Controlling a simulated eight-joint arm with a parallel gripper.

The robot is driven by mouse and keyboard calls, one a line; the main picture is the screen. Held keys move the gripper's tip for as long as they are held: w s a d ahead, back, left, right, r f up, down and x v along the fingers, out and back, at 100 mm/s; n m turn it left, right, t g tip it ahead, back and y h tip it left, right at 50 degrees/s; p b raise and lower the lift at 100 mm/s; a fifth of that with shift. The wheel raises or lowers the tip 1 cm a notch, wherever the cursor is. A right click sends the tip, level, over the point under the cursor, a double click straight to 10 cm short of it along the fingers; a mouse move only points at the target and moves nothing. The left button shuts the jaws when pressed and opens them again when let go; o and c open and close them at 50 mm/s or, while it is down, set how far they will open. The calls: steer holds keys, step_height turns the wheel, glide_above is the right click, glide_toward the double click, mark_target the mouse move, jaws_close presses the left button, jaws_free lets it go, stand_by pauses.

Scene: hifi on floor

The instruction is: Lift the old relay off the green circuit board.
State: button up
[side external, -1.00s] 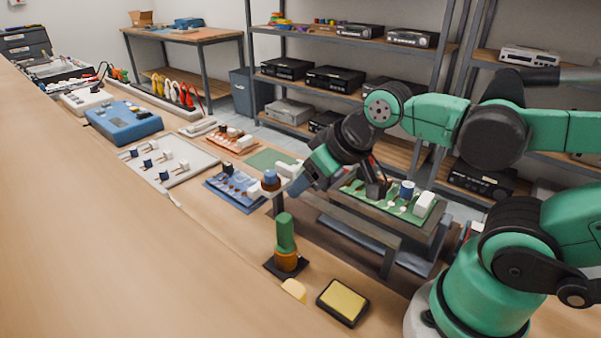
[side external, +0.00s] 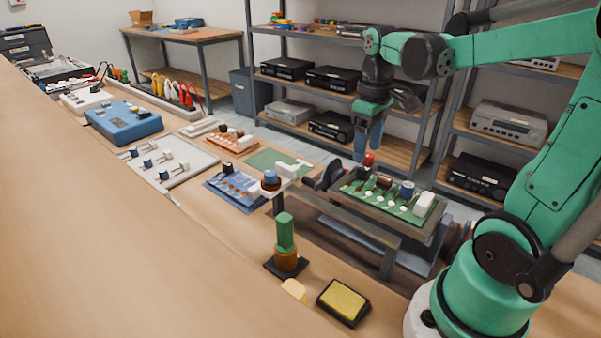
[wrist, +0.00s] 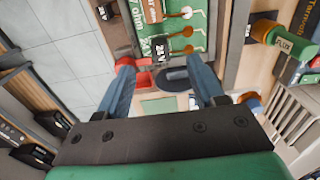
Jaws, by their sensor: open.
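The green circuit board (side external: 352,188) lies in a raised dark holder and carries several parts. I cannot tell for certain which part is the old relay. My gripper (side external: 368,150) points down, open and empty, above the red-topped part.
A blue board (side external: 235,190), a green mat (side external: 270,160) and a grey tray (side external: 195,158) lie left.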

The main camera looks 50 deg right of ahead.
mark_target(364, 167)
steer(key=shift+f, duration=2.3)
steer(key=shift+c, duration=0.2)
jaws_close()
